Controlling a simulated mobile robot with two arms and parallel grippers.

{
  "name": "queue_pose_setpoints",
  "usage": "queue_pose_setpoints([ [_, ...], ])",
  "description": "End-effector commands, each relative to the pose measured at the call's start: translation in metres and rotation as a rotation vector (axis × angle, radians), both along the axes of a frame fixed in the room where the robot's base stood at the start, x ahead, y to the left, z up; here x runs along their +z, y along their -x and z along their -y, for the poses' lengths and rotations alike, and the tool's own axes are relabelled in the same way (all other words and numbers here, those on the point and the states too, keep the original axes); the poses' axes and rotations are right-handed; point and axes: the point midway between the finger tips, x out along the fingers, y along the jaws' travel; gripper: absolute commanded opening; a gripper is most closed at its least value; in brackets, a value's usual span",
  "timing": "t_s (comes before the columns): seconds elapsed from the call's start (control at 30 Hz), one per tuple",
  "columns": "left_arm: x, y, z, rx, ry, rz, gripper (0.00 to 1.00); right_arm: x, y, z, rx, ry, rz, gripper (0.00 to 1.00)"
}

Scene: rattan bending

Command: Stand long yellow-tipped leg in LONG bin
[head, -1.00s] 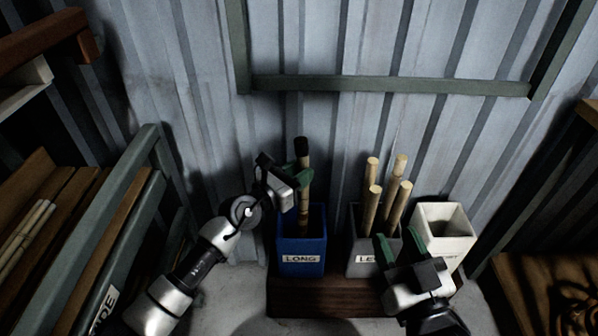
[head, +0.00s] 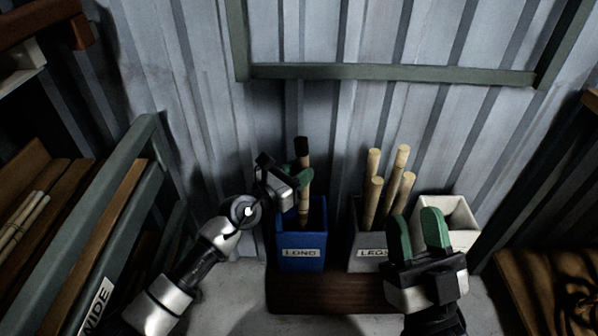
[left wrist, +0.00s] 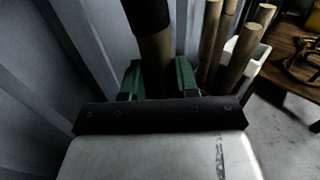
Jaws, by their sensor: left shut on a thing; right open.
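My left gripper (head: 303,178) is shut on an upright leg (head: 304,207), a tan pole with a dark upper end. The leg's lower part goes into the mouth of the blue bin (head: 300,234) labelled LONG; its bottom end is hidden inside. No yellow tip shows on it. In the left wrist view the leg (left wrist: 156,55) stands between the green fingers (left wrist: 157,80), its dark end at the top edge. My right gripper (head: 418,234) is open and empty, fingers pointing up, in front of the grey and white bins.
The bins rest on a dark wooden plinth (head: 325,291) near the metal wall. A rack (head: 125,215) stands at left, a wooden table (head: 540,290) at right.

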Motion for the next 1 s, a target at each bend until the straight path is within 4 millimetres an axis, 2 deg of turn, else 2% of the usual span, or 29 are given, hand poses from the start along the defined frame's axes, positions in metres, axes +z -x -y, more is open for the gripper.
queue_pose_setpoints([
  [0.3,0.0001,-0.0001,-0.0001,0.0,0.001,0.001,0.04,0.0009,0.0009,-0.0001,0.001,-0.003,0.009,0.43],
  [0.33,0.0001,-0.0001,-0.0001,0.0,0.001,0.001,0.33,0.0009,0.0009,-0.0001,0.001,-0.003,0.009,0.43],
  [0.5,0.0,0.0,0.0,0.0,0.001,0.001,0.59,0.0009,0.0007,0.0,0.0,-0.002,0.009,0.43],
  [0.83,-0.0003,0.0001,0.0001,0.0,-0.001,-0.001,0.6,0.0007,0.0007,-0.0001,0.001,-0.002,0.006,0.43],
  [1.0,0.0046,0.0001,0.0001,0.0,0.0,0.0,0.6,-0.0037,-0.0051,-0.0005,-0.002,0.017,-0.058,0.43],
])
